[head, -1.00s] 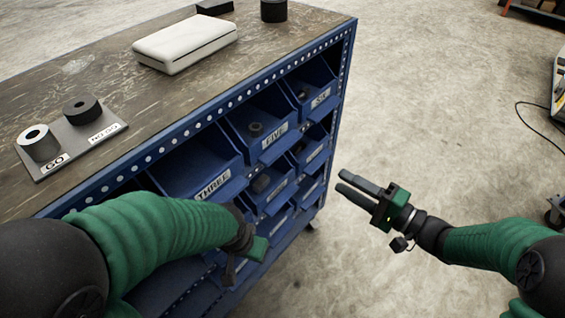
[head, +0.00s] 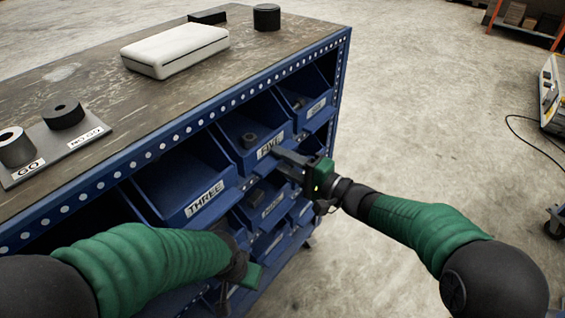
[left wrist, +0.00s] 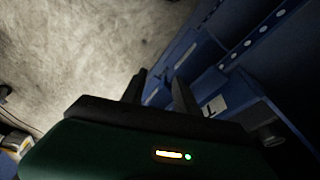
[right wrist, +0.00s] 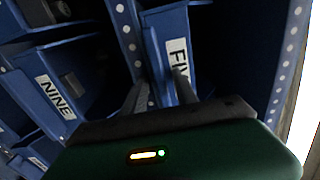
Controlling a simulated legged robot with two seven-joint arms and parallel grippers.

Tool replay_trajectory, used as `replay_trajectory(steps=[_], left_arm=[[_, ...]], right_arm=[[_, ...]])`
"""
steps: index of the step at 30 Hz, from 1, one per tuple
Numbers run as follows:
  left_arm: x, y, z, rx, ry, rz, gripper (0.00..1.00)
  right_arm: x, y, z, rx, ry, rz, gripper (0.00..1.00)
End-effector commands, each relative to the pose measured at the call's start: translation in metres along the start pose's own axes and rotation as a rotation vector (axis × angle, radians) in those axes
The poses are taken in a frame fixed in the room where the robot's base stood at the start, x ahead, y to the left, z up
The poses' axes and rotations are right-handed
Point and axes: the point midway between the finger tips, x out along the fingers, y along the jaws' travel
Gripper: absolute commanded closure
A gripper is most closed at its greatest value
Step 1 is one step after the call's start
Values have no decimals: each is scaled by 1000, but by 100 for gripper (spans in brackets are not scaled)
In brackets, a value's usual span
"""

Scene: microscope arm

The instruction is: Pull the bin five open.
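Bin five (head: 266,149) is a blue bin with a white FIVE label and a dark part inside, in the upper row of the cabinet. My right gripper (head: 281,162) is at the lower right of its front. In the right wrist view its two fingers (right wrist: 160,88) are apart, close to bin five's labelled front (right wrist: 174,50); I cannot tell whether they touch it. My left gripper (head: 240,280) hangs low in front of the cabinet, partly hidden by its arm. In the left wrist view its fingers (left wrist: 160,90) are apart and empty.
Bin three (head: 190,200) is left of bin five, and bin six (head: 305,107) is right of it. Bin nine (right wrist: 55,90) is nearby. A white case (head: 175,50) and a go/no-go gauge plate (head: 75,142) lie on the cabinet top.

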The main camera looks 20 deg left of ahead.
Motion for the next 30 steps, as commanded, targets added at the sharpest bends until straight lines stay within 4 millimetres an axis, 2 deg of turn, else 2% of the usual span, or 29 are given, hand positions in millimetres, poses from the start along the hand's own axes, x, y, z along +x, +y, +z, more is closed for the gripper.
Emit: replay_trajectory(steps=[3,11,30], left_arm=[[0,0,0,0,0,0,64],[0,0,0,0,0,0,64],[0,0,0,0,0,0,64]], right_arm=[[0,0,0,0,0,0,67],[-1,0,0,0,0,1,100],[-1,3,0,2,-1,5,100]])
